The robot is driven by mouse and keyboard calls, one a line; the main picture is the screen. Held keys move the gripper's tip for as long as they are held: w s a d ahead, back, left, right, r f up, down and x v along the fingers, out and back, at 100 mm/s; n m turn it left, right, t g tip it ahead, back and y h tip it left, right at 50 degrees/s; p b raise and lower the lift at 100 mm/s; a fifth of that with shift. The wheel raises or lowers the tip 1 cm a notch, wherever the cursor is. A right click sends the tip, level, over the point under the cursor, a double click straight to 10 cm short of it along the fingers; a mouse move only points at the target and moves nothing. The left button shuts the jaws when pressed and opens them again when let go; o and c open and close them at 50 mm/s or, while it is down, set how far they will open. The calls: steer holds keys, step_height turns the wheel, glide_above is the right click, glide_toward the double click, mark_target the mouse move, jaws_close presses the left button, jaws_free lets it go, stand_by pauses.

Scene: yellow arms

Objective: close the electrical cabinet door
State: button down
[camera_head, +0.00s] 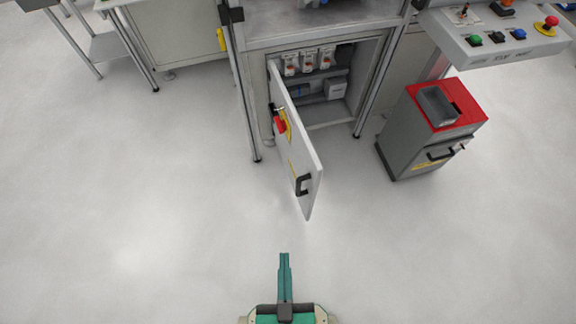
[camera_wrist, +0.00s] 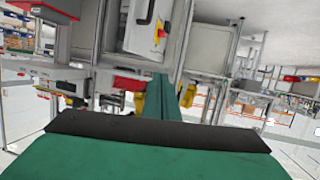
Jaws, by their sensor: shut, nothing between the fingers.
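The electrical cabinet (camera_head: 253,70) stands at the top middle of the head view, its lower compartment open and showing several white and red breakers (camera_head: 308,60) inside. Its white door (camera_head: 303,153) is hinged on the left and swung wide open towards me. The door carries a black handle (camera_head: 302,185) near its free edge, and a red switch on a yellow plate nearer the hinge. My green gripper (camera_head: 284,256) is shut and empty, over the floor in front of the door and a little left of its free edge, apart from it. The gripper fingers also show in the wrist view (camera_wrist: 168,82).
A grey bin with a red top (camera_head: 412,130) stands on the floor right of the cabinet. A control panel with buttons (camera_head: 495,40) juts out at upper right. Metal posts flank the opening. A table is at upper left. The floor left and in front is clear.

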steer(key=w+a+f+n+g+h, duration=0.1)
steer(key=w+f+n+g+h, duration=0.15)
steer(key=w+f, duration=0.7)
steer(key=w+a+f+n+g+h, duration=0.1)
steer(key=w+a+f+n+g, duration=0.2)
steer(key=f, duration=1.3)
steer(key=w+a+r+g+h, duration=0.2)
steer(key=w+a+r+h, duration=0.4)
steer(key=w+r+h, duration=0.6)
steer(key=w+d+f+y, duration=0.1)
steer(key=w+d+f, duration=0.1)
steer(key=d, duration=0.3)
steer(key=w+d+f+y, duration=0.1)
steer(key=w+d, duration=0.2)
steer(key=d, duration=0.3)
steer(key=shift+d+f, duration=0.15)
steer(key=shift+f, duration=0.25)
steer(key=shift+m, duration=0.25)
